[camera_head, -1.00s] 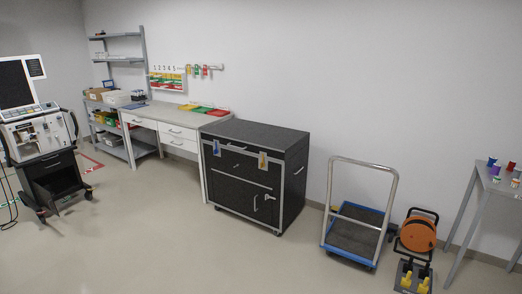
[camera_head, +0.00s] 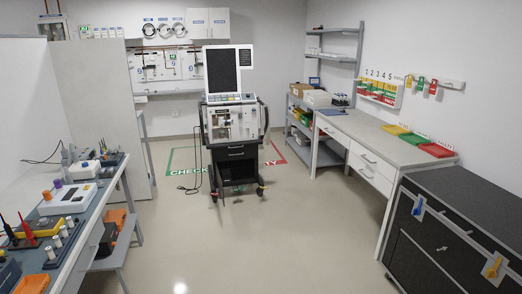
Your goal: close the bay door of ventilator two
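One ventilator (camera_head: 234,122) stands on a wheeled cart in the middle of the room, with a dark screen on top and a grey-white body with tubes and knobs. The black cart cabinet (camera_head: 236,153) below it has a handled front, and a dark bay (camera_head: 238,172) lies low down. I cannot tell how far the bay's door stands open, and I cannot read a number on the machine. Neither of my grippers shows.
A workbench (camera_head: 92,228) with tools stands at left by a grey partition (camera_head: 100,90). A desk with drawers (camera_head: 372,140) and a black cabinet (camera_head: 450,225) line the right. Open floor (camera_head: 240,240) lies between. A cable lies left of the cart.

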